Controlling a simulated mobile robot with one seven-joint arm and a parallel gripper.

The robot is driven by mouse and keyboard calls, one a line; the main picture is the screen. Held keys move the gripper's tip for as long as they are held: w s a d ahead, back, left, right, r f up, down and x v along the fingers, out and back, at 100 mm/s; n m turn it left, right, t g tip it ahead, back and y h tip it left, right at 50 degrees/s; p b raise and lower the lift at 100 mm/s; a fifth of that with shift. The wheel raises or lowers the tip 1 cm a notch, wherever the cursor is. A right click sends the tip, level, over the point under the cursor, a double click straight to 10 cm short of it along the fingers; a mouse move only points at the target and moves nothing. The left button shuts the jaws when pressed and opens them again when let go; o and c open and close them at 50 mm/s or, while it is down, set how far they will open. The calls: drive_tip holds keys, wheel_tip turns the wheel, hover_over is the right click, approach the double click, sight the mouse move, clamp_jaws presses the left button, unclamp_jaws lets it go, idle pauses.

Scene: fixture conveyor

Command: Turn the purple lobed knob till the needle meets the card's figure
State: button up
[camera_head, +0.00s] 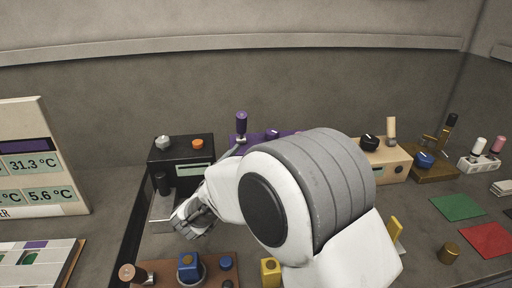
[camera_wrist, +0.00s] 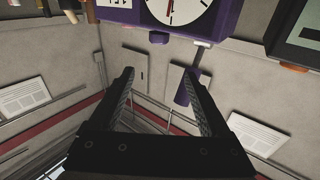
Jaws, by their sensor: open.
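The purple box (camera_head: 240,140) stands at the back, mostly hidden behind my arm in the head view. A purple knob (camera_head: 272,133) shows on its top, its lobes too small to make out. In the wrist view, the purple box (camera_wrist: 232,22) is at the top edge, seen upside down. Its white dial (camera_wrist: 190,12) has a red needle (camera_wrist: 171,10), and a white card (camera_wrist: 113,4) with partly cut-off figures is beside it. The purple knob (camera_wrist: 158,38) sticks out from the box's edge, beyond my gripper (camera_wrist: 160,76), which is open and empty. The head view does not clearly show the fingers.
A purple-handled lever (camera_head: 241,123) stands beside the knob; its handle (camera_wrist: 183,92) appears near one finger in the wrist view. A black device (camera_head: 182,150) is left of the purple box, a beige one (camera_head: 388,160) right. Several knobs crowd the front bench.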

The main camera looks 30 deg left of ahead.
sight(276, 135)
drive_tip(key=w+d+r+n+y, duration=0.5)
drive_tip(key=w+r+n+y, duration=0.1)
drive_tip(key=w+y, duration=0.35)
drive_tip(key=s+d+f+n+g+y+p, duration=0.1)
drive_tip(key=d+f+n+g+y+p, duration=0.1)
drive_tip(key=d+f+n+g+y, duration=0.6)
drive_tip(key=w+a+h, duration=0.1)
drive_tip(key=w+a, duration=0.1)
drive_tip(key=a, duration=0.2)
drive_tip(key=w+a+m+g+h, duration=0.1)
drive_tip(key=w+a, duration=0.2)
drive_tip(key=a, duration=0.2)
drive_tip(key=w+a+r+m+g+h, duration=0.1)
drive_tip(key=w+a, duration=0.1)
drive_tip(key=a, duration=0.3)
drive_tip(key=shift+w, duration=0.2)
clamp_jaws()
drive_tip(key=shift+a+b, duration=0.1)
drive_tip(key=shift+b, duration=0.2)
